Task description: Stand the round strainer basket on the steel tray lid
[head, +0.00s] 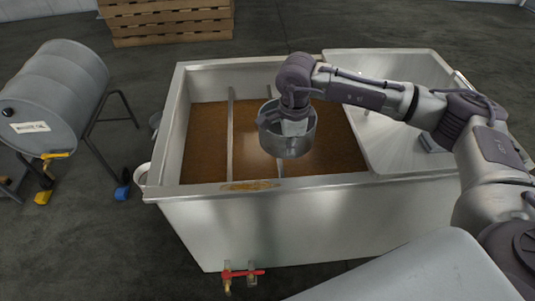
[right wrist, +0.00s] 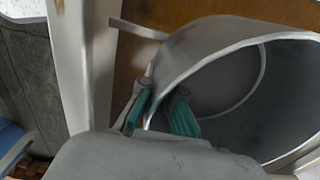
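The round strainer basket (head: 287,146) is a grey metal drum shape with an open top. It hangs over the brown liquid in the tank, in the head view. My right gripper (head: 296,112) is above it at its rim. In the right wrist view the two green-padded fingertips (right wrist: 160,108) are shut on either side of the wall of the basket (right wrist: 285,95), whose open inside shows. The steel tray lid (head: 390,140) covers the right part of the tank, partly hidden under my right arm. My left gripper is not in view.
The steel tank (head: 300,220) holds brown liquid (head: 205,145) crossed by thin metal bars (head: 229,130). A small grey-blue object (head: 431,143) lies at the lid's right. A grey drum (head: 55,90) on a stand is at left, and wooden pallets (head: 170,20) are behind. Red-handled valves (head: 243,273) jut from the tank's front.

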